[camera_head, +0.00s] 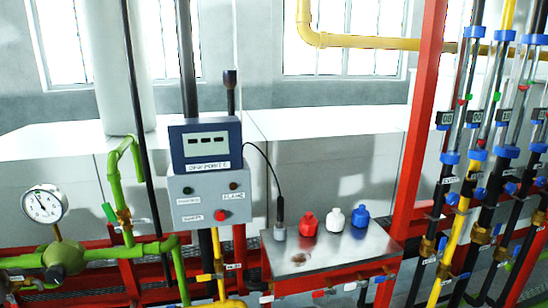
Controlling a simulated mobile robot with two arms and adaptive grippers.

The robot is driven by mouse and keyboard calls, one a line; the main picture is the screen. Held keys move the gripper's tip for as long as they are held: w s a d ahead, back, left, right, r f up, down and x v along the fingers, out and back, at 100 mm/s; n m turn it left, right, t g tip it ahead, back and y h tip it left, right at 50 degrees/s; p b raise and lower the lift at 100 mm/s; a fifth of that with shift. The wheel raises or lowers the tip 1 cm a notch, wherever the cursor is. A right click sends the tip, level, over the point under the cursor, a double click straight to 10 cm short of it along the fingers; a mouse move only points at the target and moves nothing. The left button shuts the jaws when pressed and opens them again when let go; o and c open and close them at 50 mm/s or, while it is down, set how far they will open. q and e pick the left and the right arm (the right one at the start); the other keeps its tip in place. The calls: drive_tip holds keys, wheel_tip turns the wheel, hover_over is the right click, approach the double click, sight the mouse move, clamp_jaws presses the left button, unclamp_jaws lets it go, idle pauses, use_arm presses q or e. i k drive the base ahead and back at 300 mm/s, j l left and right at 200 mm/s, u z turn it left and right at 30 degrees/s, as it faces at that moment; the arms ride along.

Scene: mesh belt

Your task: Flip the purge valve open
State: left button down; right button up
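I cannot tell for sure which valve is the purge valve, as most small labels are too small to read. A small valve with a green handle (109,212) sits on the green pipe at the left. A brass valve (219,272) sits on the thin yellow pipe under the grey control box. Small red (318,294), white (350,287) and blue (380,279) handles line the front of the steel bench. Neither of my grippers is in view.
A dew point meter (206,145) tops the grey control box (210,198). A round gauge (44,204) stands at the left. Red, white and blue capped fittings stand on the steel bench (330,262). A red post (418,120) and several flow tubes (470,85) fill the right.

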sight(108, 210)
drive_tip(key=j+u, duration=0.1)
drive_tip(key=u, duration=0.7)
